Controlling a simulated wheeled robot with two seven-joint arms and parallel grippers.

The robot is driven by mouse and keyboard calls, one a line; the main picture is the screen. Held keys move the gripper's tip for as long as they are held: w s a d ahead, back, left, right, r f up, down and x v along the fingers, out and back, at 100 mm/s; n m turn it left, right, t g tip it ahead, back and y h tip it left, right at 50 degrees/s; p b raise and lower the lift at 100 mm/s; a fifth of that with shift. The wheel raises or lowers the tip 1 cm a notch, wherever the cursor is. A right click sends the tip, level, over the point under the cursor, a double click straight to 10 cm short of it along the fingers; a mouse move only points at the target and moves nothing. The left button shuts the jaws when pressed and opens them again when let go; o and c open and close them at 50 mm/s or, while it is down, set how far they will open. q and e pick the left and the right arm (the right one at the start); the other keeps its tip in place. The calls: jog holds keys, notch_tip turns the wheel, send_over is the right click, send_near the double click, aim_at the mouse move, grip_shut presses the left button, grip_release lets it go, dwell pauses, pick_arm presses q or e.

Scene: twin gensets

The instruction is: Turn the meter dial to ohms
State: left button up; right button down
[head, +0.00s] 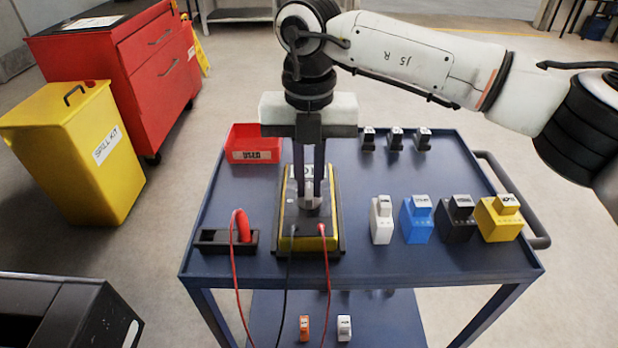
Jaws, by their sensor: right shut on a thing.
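The meter (328,241) is a yellow-edged dark box lying on the blue cart (370,255), near its front middle. Its grey dial (310,203) shows between my right gripper's fingertips. My right gripper (309,190) points straight down over the meter and is shut on the dial. The gripper hides most of the meter's face, so the dial's setting cannot be read. Leads run from the meter's front edge down over the cart. My left gripper is not in the picture.
A red probe (241,226) stands in a black holder (213,238) left of the meter. A red bin (245,144) sits behind it. White, blue, black and yellow blocks (416,219) stand at right, with small black ones (396,138) behind. A yellow spill-kit bin (75,150) stands left.

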aim_at(309, 188)
jog(key=c, duration=1.8)
grip_release()
notch_tip(309, 188, up, 10)
jog(key=shift+r+p, duration=0.2)
jog(key=shift+p, duration=0.25)
